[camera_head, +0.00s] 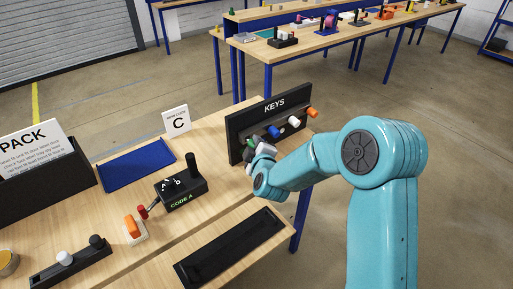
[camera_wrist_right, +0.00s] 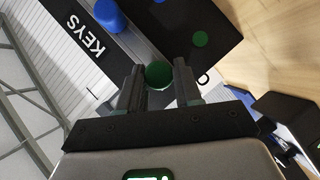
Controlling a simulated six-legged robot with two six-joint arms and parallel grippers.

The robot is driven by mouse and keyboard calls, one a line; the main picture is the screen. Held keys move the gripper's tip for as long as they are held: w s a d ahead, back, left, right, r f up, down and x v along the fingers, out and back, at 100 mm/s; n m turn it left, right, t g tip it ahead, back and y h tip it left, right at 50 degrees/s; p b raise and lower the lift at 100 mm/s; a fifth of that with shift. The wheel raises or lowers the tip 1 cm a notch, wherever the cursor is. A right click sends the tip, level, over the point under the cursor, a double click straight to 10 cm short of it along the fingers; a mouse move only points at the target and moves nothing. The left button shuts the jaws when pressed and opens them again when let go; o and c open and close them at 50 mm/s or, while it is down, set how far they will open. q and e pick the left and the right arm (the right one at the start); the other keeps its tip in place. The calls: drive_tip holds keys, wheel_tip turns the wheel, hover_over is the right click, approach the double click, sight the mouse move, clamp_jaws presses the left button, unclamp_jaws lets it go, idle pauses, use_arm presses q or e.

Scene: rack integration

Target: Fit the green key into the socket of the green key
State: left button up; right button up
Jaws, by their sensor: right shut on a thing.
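The green key (camera_wrist_right: 158,74) sits between the two fingers of my right gripper (camera_wrist_right: 159,85) in the right wrist view, its round end showing. In the head view, my right gripper (camera_head: 263,148) is at the left part of the black KEYS board (camera_head: 240,120), and a green bit (camera_head: 249,142) shows beside it. The socket itself is not clearly seen; whether the key touches the board cannot be told. My left gripper is out of view.
Blue (camera_head: 273,131), white (camera_head: 294,121) and orange (camera_head: 312,112) keys stand out from the board to the right.

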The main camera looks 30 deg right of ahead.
drive_tip(key=shift+w, duration=0.65)
drive_tip(key=o, duration=1.2)
drive_tip(key=shift+c, duration=0.2)
drive_tip(key=b+v, duration=0.3)
drive_tip(key=v, duration=1.3)
drive_tip(key=shift+s+r, duration=0.15)
